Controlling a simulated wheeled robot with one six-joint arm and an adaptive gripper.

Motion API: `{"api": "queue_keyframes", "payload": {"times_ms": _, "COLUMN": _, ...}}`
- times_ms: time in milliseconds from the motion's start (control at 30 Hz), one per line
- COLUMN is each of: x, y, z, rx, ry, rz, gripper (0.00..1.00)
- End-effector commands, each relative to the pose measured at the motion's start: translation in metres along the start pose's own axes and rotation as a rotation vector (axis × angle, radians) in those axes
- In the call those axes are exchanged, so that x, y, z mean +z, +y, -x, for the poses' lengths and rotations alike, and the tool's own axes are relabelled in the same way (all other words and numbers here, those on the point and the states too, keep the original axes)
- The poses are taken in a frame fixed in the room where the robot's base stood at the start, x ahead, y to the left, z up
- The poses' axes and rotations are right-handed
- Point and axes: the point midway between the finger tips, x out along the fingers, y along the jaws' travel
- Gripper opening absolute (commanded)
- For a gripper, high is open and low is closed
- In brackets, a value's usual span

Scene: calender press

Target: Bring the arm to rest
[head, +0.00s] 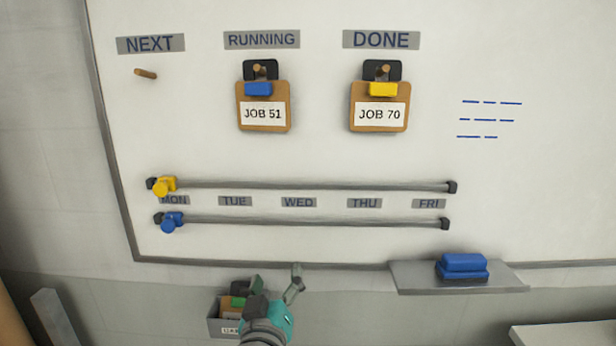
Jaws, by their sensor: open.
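My gripper (276,284) is at the bottom centre of the head view, below the whiteboard's lower frame. Its two dark fingers are spread apart and nothing shows between them. It partly covers a small grey box (216,327) with a label and a board with a green clip (238,301) inside. The rest of my arm runs out of the bottom of the picture.
On the whiteboard (540,200), the JOB 51 board (263,114) hangs under RUNNING and the JOB 70 board (379,114) under DONE. The NEXT peg (146,73) is bare. Yellow (164,187) and blue (172,222) sliders sit at MON. A ledge (410,278) holds a blue eraser (462,266).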

Motion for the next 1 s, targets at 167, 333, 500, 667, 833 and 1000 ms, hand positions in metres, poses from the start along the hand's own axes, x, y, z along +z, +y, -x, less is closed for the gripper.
{"api": "queue_keyframes", "payload": {"times_ms": 167, "x": 0.079, "y": 0.001, "z": 0.019, "rx": -0.061, "ry": -0.017, "rz": 0.037, "gripper": 0.75}}
{"api": "queue_keyframes", "payload": {"times_ms": 333, "x": 0.144, "y": 0.006, "z": 0.046, "rx": -0.116, "ry": -0.032, "rz": 0.049, "gripper": 0.75}}
{"api": "queue_keyframes", "payload": {"times_ms": 500, "x": 0.202, "y": 0.015, "z": 0.081, "rx": -0.167, "ry": -0.054, "rz": 0.044, "gripper": 0.75}}
{"api": "queue_keyframes", "payload": {"times_ms": 667, "x": 0.249, "y": 0.026, "z": 0.121, "rx": -0.208, "ry": -0.078, "rz": 0.025, "gripper": 0.75}}
{"api": "queue_keyframes", "payload": {"times_ms": 833, "x": 0.29, "y": 0.041, "z": 0.169, "rx": -0.241, "ry": -0.107, "rz": -0.01, "gripper": 0.75}}
{"api": "queue_keyframes", "payload": {"times_ms": 1000, "x": 0.32, "y": 0.057, "z": 0.22, "rx": -0.261, "ry": -0.137, "rz": -0.057, "gripper": 0.75}}
